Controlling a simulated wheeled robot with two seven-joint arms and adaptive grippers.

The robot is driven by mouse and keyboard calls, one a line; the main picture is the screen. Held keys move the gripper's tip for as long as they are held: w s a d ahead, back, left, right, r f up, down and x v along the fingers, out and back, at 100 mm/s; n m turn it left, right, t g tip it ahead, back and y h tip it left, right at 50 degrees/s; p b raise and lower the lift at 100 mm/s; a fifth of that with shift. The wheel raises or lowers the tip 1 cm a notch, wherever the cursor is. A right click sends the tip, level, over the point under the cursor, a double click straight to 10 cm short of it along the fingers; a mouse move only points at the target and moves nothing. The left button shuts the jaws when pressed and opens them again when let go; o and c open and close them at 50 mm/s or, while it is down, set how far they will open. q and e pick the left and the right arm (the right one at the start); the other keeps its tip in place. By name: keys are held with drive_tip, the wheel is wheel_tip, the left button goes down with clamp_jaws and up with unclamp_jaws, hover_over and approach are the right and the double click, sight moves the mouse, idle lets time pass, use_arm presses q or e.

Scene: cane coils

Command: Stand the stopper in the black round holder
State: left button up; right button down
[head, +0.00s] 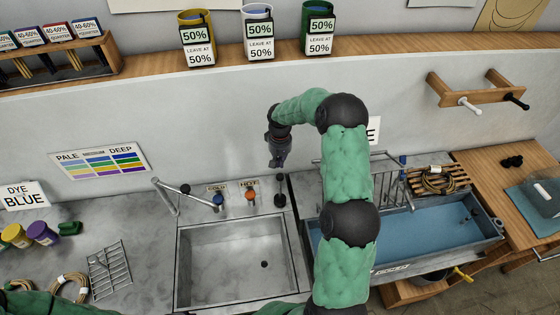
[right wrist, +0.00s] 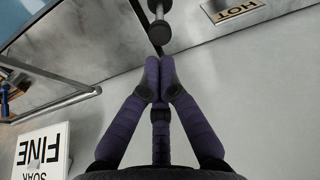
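The dark stopper (head: 281,177) stands upright on the counter behind the sink, its knob at the top of a thin stem. Its foot is at the black round holder (head: 280,200); I cannot tell the two apart clearly there. In the right wrist view the stopper's knob (right wrist: 159,32) is just beyond my fingertips, its foot cut by the top edge. My right gripper (head: 279,164) is just above the knob, apart from it. Its fingertips (right wrist: 159,75) meet with nothing between them. My left gripper is out of view; only a green piece of my left arm shows at the bottom left.
The sink (head: 235,262) is empty, with a dark drain. The faucet (head: 180,195) and the blue (head: 218,201) and orange (head: 250,195) taps stand left of the holder. A metal rack (head: 392,185) and a blue-water trough (head: 430,232) are on the right.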

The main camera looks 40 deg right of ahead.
sight(280, 176)
drive_tip(key=shift+f+b, duration=0.95)
drive_tip(key=shift+f, duration=1.8)
drive_tip(key=shift+f+b, duration=0.35)
drive_tip(key=shift+b, duration=0.05)
drive_tip(key=shift+s+a+f, duration=0.15)
drive_tip(key=shift+f, duration=0.1)
drive_tip(key=shift+r, duration=0.15)
drive_tip(key=shift+r, duration=0.65)
drive_tip(key=shift+r+p, duration=0.35)
drive_tip(key=shift+r, duration=0.35)
wheel_tip(280, 176, up, 12)
drive_tip(key=shift+f, duration=0.15)
